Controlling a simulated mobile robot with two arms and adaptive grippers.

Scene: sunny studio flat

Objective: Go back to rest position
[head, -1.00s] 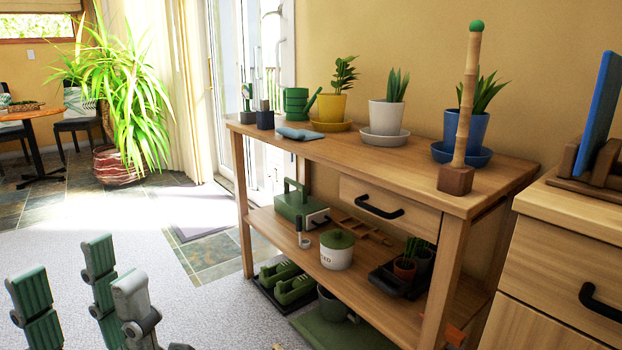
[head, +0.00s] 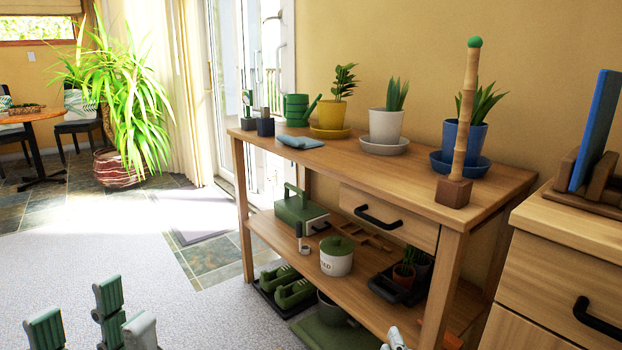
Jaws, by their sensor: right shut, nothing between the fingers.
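My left gripper (head: 85,318) is at the lower left of the head view, over the pale carpet. Its green-padded fingers stand upright and apart, with only carpet visible between them. Only the tips show; the rest is below the picture edge. My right gripper (head: 395,339) shows just as a small pale tip at the bottom edge, in front of the wooden bench (head: 400,190). It is shut and holds nothing visible.
Potted plants, a green watering can (head: 297,110), a blue cloth (head: 300,142) and a bamboo post (head: 466,120) stand on the bench. A drawer cabinet (head: 560,270) is close at the right. The carpet (head: 150,270) at left is clear.

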